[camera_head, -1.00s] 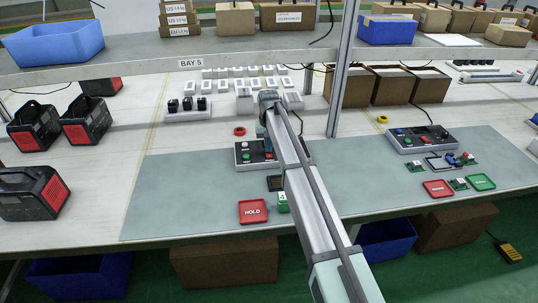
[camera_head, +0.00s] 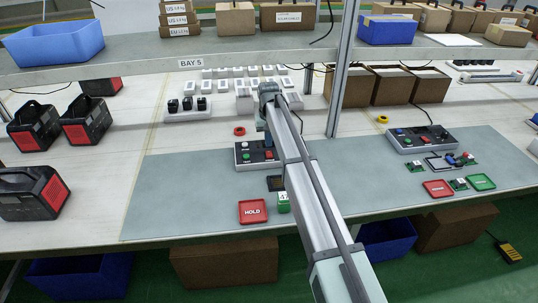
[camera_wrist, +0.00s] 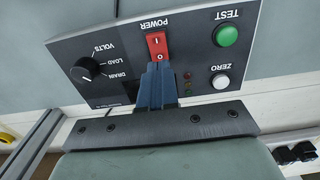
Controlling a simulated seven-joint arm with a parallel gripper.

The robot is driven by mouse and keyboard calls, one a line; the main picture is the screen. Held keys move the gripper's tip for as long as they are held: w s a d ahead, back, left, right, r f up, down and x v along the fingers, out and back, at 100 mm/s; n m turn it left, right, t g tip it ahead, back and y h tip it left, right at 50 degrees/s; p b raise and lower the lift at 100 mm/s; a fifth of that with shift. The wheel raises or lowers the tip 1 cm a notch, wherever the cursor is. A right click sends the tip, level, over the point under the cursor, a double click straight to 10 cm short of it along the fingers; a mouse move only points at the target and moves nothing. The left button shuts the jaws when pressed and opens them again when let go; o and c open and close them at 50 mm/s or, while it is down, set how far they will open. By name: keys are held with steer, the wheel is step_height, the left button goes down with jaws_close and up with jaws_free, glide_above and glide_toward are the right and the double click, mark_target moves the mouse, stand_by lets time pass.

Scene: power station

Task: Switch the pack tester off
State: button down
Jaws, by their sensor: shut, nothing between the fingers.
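The pack tester (camera_head: 243,158) is a grey box with a dark panel on the grey mat, partly hidden behind my arm in the head view. In the wrist view its panel (camera_wrist: 118,76) shows upside down. It carries a red POWER rocker switch (camera_wrist: 157,44), a green TEST button (camera_wrist: 226,35), a white ZERO button (camera_wrist: 220,81) and a black knob (camera_wrist: 85,69). My gripper (camera_wrist: 157,66) is shut and empty. Its blue fingertips are at the O end of the rocker and look very close to it; I cannot tell whether they touch.
A yellow tape roll (camera_head: 382,119) and a second tester (camera_head: 420,138) are to the right. A shelf post (camera_head: 342,75) stands behind my arm.

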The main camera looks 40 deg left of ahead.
mark_target(269, 152)
steer(key=shift+r, duration=1.9)
